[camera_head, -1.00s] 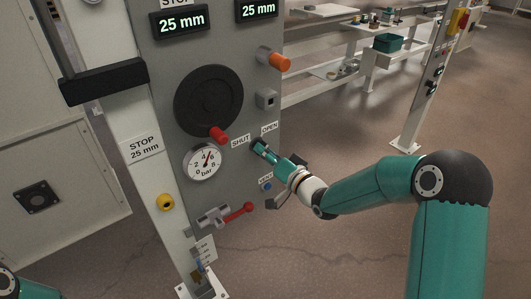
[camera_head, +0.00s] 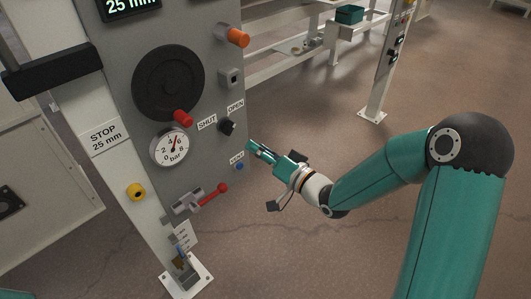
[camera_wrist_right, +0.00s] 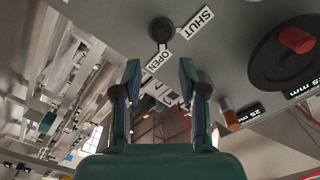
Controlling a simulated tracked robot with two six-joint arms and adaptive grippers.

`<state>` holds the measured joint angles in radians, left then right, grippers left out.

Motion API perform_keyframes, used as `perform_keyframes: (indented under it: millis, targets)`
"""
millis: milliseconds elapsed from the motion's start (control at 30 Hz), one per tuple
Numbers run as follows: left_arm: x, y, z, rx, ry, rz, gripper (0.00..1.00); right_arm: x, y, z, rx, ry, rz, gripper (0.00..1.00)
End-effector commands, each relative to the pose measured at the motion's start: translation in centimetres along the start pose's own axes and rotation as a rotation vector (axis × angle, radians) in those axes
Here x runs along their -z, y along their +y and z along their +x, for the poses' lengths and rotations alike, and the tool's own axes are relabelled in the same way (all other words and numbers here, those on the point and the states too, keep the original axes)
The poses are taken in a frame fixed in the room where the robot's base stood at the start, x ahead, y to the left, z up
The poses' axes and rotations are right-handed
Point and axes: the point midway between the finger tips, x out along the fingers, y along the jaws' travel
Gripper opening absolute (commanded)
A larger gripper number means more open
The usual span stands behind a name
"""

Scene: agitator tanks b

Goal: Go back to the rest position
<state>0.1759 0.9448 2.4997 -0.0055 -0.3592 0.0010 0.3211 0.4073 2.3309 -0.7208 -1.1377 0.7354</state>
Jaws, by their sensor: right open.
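My right gripper (camera_head: 251,148) is in front of the lower right edge of the grey panel (camera_head: 215,60), open and empty. It is to the lower right of the black knob (camera_head: 227,127) between the SHUT and OPEN labels, and apart from it. In the right wrist view the two fingers of the right gripper (camera_wrist_right: 160,68) stand apart with nothing between them, and the knob (camera_wrist_right: 161,29) shows beyond the tips. My left gripper is not in view.
The panel carries a black handwheel (camera_head: 168,82) with a red handle, a pressure gauge (camera_head: 170,147), a red lever (camera_head: 211,193) and an orange knob (camera_head: 238,38). A white bench (camera_head: 290,67) stands behind. Open floor lies right of the panel.

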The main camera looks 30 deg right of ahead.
Motion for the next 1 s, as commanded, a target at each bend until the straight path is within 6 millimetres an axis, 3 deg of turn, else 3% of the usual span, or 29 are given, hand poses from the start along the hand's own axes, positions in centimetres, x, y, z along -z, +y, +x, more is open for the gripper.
perform_keyframes:
  millis: [200,767,867,1000]
  targets:
    - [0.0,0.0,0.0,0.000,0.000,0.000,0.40,0.0,0.0,-1.9,-0.001,0.000,0.001,0.42]
    - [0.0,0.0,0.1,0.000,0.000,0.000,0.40,-0.3,-0.2,-1.8,0.005,-0.007,0.002,0.42]
    - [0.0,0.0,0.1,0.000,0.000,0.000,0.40,-2.2,-0.1,-1.2,0.010,-0.043,0.023,0.42]
    - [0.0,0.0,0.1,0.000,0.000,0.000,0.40,-8.4,1.1,-0.3,-0.024,-0.150,0.111,0.42]
